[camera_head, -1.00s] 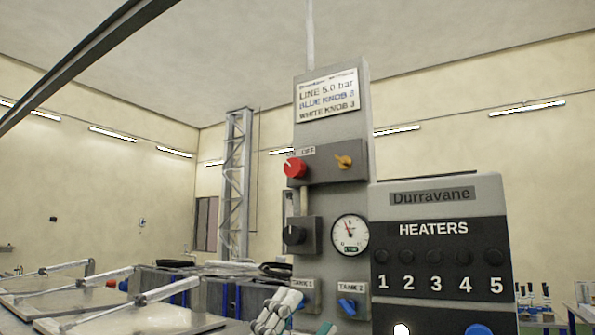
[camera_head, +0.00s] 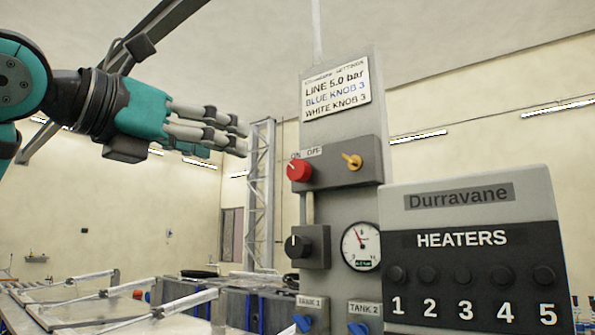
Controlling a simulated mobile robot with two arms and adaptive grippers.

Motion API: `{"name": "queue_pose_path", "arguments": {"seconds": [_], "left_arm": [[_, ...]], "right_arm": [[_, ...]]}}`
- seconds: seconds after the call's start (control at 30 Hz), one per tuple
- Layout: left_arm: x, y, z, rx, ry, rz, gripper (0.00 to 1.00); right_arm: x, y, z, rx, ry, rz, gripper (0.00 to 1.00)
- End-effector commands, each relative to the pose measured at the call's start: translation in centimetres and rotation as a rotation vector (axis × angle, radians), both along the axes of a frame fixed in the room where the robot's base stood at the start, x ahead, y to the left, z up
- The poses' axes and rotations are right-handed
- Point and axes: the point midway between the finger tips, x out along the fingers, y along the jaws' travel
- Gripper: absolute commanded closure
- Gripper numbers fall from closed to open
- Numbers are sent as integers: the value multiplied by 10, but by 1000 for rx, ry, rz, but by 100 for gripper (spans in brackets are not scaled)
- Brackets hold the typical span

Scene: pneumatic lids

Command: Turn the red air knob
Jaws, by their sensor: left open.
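The red air knob (camera_head: 299,170) sits on the left of a grey box on the tall grey panel (camera_head: 338,225), under a small ON/OFF label (camera_head: 306,153). My left gripper (camera_head: 243,137) comes in from the left with its pale fingers pointing right. It is open and empty, up and to the left of the red knob in the picture, with a visible gap between them. My right gripper is not in view.
A yellow knob (camera_head: 352,161) shares the box. Below are a black knob (camera_head: 296,245), a gauge (camera_head: 361,246) and blue knobs (camera_head: 302,322). A Durravane heaters box (camera_head: 472,250) stands at right. Tanks with lids (camera_head: 120,310) are lower left.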

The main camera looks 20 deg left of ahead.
Motion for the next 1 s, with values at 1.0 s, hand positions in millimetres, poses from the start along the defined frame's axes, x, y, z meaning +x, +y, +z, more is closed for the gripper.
{"name": "queue_pose_path", "arguments": {"seconds": [1.0], "left_arm": [[157, -54, 3, -2, 1, 12, 38]], "right_arm": [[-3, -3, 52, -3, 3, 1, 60]]}}
